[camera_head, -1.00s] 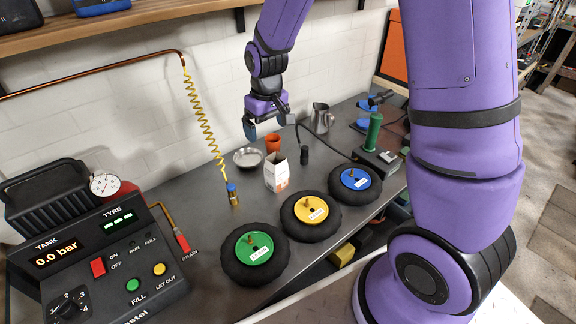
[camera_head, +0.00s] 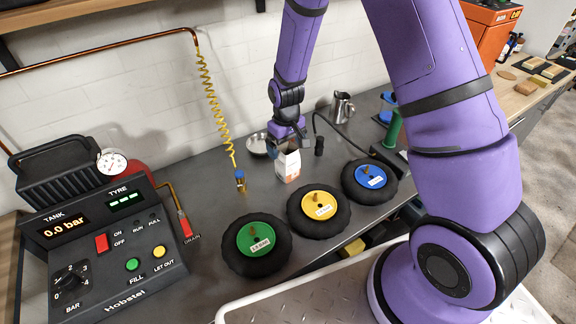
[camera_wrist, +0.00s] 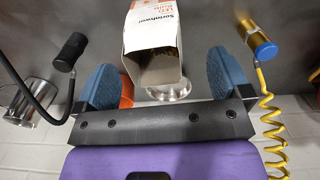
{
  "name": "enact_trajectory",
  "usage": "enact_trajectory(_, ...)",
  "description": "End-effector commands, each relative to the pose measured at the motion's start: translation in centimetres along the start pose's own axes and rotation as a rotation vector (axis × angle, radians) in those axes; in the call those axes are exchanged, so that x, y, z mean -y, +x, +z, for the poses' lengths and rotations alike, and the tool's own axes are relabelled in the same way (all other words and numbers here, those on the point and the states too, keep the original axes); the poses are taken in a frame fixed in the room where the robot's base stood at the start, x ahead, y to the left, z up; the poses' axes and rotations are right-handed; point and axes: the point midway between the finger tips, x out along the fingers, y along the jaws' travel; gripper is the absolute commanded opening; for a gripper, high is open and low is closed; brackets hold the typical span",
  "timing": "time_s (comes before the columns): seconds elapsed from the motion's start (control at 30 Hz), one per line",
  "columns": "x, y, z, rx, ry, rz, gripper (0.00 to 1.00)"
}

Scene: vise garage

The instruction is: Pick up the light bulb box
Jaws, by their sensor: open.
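The light bulb box (camera_head: 288,168) is a small white and orange carton standing upright on the grey bench, behind the yellow-topped wheel. In the wrist view the box (camera_wrist: 152,42) has its printed side up in the picture and an open-looking end facing me. My gripper (camera_head: 287,143) is just above and behind the box in the head view. In the wrist view my gripper (camera_wrist: 165,78) is open, with one blue finger on each side of the box's near end. Gaps show between the fingers and the box. The far part of the box is cut off there.
An orange cup (camera_wrist: 127,91) and a metal bowl (camera_head: 257,144) stand close to the box. A brass fitting (camera_head: 240,181) on a yellow coiled hose is to the left. A black-tipped hose (camera_head: 319,146) and metal pitcher (camera_head: 342,107) are to the right. Three black wheels line the front.

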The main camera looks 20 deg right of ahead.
Motion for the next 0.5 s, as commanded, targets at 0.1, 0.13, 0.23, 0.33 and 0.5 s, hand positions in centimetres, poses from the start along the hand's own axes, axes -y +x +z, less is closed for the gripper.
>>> enact_trajectory(0.1, -0.2, 1.2, 0.0, 0.002, 0.001, 0.000, 0.96)
enact_trajectory(0.13, -0.3, 1.6, 0.0, 0.002, 0.001, 0.000, 0.96)
enact_trajectory(0.23, -0.6, 3.0, -0.1, 0.003, 0.001, -0.001, 0.96)
enact_trajectory(0.33, -0.6, 4.2, -0.1, 0.003, 0.000, -0.001, 0.96)
enact_trajectory(0.5, -0.6, 5.0, -0.1, 0.000, 0.000, 0.000, 0.96)
